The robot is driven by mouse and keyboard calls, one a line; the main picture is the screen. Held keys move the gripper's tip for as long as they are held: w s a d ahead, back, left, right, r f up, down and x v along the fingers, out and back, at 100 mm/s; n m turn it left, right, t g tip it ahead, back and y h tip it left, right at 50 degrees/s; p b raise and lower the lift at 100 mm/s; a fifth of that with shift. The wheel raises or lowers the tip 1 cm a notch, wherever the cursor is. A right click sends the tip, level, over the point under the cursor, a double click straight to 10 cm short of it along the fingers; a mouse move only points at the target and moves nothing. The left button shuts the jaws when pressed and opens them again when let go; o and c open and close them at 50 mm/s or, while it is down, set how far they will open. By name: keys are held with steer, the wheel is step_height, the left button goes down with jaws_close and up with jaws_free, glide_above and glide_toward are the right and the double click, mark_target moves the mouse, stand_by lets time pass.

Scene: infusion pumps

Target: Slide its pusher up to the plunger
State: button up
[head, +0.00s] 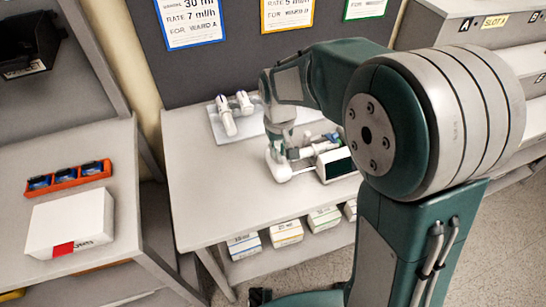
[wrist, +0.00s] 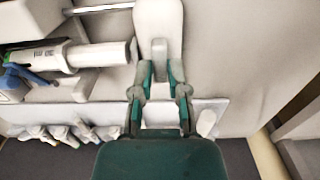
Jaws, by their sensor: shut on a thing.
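The infusion pump stands on the table in the head view (head: 335,165), partly behind my arm. A labelled syringe (wrist: 75,57) lies along it in the wrist view, and its white plunger end (wrist: 124,53) points right. The white pusher (wrist: 157,28) is just right of the plunger end, at the end of a metal rod (wrist: 105,8). It also shows in the head view (head: 280,172). Whether pusher and plunger touch I cannot tell. My gripper (wrist: 163,72) is shut on the pusher, its green fingers on either side.
A pale tray with syringes (head: 216,124) lies behind the pump. Boxes (head: 285,233) stand on the shelf below. A left-hand table holds a white box (head: 70,220) and an orange rack (head: 68,176). The tabletop left of the pusher is clear.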

mark_target(280, 154)
steer(key=shift+d, duration=0.25)
stand_by(0.3)
steer(key=o, duration=0.6)
steer(key=shift+w, duration=0.1)
steer(key=shift+r, duration=3.55)
steer(key=s+d+r+m+t, duration=0.1)
steer(key=s+d+r+t, duration=0.1)
steer(key=s, duration=0.4)
steer(key=s+d+r+m+t, duration=0.1)
steer(key=s+d+r, duration=0.1)
steer(key=s+d, duration=0.3)
steer(key=s+d+r+m+t, duration=0.1)
steer(key=s+d+r+t, duration=0.1)
steer(key=s, duration=0.6)
steer(key=shift+s+d+r+t, duration=0.2)
steer(key=shift+s+d+t, duration=0.15)
steer(key=shift+d, duration=0.45)
